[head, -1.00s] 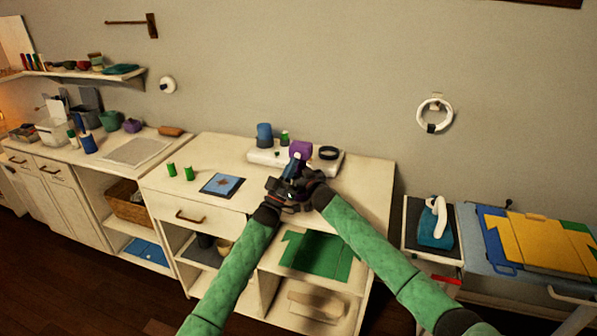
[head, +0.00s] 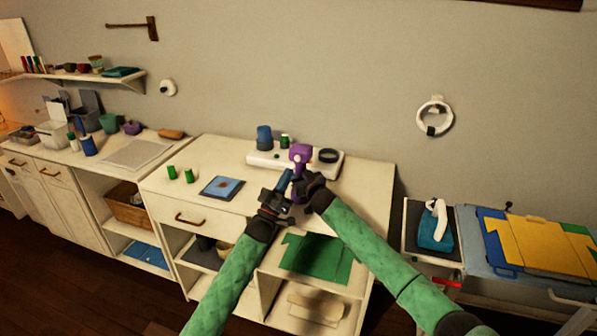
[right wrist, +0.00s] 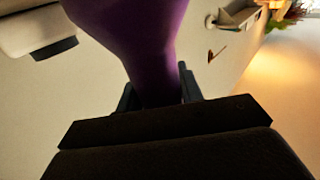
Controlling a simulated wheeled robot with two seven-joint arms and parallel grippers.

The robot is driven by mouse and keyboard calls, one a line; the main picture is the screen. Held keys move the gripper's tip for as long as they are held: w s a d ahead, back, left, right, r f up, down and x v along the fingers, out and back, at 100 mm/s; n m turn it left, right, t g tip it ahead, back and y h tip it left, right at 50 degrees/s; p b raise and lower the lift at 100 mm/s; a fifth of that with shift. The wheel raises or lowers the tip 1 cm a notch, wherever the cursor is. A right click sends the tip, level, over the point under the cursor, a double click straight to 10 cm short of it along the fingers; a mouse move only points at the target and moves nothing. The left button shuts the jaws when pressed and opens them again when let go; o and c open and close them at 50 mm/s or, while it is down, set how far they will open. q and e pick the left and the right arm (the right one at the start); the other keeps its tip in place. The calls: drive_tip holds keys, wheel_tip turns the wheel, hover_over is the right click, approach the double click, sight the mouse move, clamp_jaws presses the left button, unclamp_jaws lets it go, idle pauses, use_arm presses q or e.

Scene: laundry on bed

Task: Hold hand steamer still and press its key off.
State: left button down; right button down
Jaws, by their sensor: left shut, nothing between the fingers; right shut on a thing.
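The purple hand steamer (head: 300,156) stands upright above the front of the white worktop, its head uppermost. My right gripper (head: 305,182) is shut on its lower, narrower part. In the right wrist view the purple body (right wrist: 135,40) rises between the two dark fingers. My left gripper (head: 284,182) is shut and empty, just left of the steamer's lower part. I cannot tell whether its tips touch the steamer. The key cannot be made out at this size.
A white tray (head: 265,158) with a blue canister (head: 264,136) and a dark ring (head: 328,156) is behind the steamer. An iron (head: 436,230) stands at the right.

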drive_tip(key=c, duration=0.8)
unclamp_jaws()
drive_tip(key=shift+c, duration=0.2)
